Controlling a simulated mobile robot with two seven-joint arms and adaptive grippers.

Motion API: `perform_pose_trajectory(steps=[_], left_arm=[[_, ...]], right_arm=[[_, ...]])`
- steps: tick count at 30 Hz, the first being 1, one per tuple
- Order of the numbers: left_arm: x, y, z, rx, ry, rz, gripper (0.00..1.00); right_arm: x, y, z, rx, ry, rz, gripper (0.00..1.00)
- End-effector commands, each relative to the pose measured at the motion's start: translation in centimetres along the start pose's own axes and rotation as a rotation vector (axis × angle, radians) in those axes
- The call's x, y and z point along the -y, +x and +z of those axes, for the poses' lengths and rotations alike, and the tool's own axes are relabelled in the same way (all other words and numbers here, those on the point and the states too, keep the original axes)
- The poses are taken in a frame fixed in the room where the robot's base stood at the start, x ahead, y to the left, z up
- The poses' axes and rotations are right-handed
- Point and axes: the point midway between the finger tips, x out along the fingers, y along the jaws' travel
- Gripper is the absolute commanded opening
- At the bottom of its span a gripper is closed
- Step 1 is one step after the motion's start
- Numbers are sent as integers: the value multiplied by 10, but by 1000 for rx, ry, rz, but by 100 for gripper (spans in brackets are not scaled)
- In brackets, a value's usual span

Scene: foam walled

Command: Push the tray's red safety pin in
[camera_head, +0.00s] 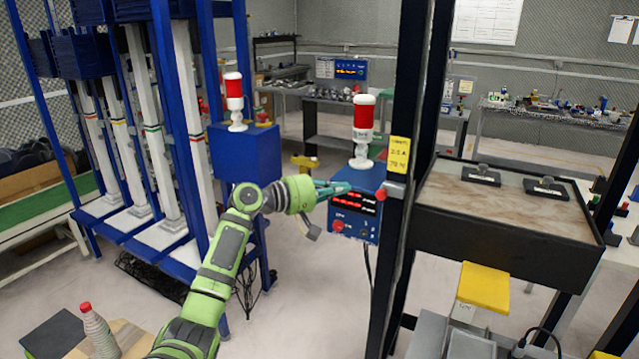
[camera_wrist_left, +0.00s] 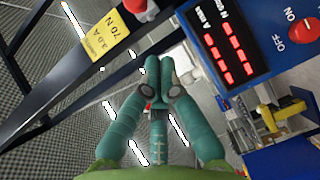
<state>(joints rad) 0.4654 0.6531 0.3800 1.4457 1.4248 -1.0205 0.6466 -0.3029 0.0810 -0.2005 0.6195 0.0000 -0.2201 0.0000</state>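The red safety pin (camera_head: 381,196) shows as a small red knob at a grey bracket on the dark upright post, at the left end of the black tray (camera_head: 505,228). In the left wrist view the red knob (camera_wrist_left: 136,6) is cut off by the top edge, beside a yellow label. My left gripper (camera_head: 346,187) has teal fingers and is left of the pin, with a gap between in the picture. In the left wrist view its fingertips (camera_wrist_left: 160,64) meet with nothing visible between them. My right gripper is not in view.
A blue control box (camera_head: 357,213) with red displays and a red knob is close behind the left fingers. A red-and-white beacon (camera_head: 363,132) stands on it. The yellow label (camera_head: 399,155) is on the post (camera_head: 412,100). Two black handles lie on the tray. Blue racks fill the left.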

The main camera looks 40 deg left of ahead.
Motion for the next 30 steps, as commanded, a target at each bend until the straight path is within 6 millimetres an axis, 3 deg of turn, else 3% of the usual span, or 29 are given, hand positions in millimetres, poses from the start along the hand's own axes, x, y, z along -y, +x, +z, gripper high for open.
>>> perform_pose_trajectory(steps=[3, 9, 24, 30], left_arm=[[-5, 22, 6, 3, -3, 0, 0], [-2, 38, 23, 1, -1, -1, 0], [0, 44, 29, 0, 0, -1, 0], [-6, 58, 50, 3, -1, -3, 0]], right_arm=[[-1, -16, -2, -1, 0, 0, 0], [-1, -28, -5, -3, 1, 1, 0], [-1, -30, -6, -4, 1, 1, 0], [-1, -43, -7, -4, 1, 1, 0]])
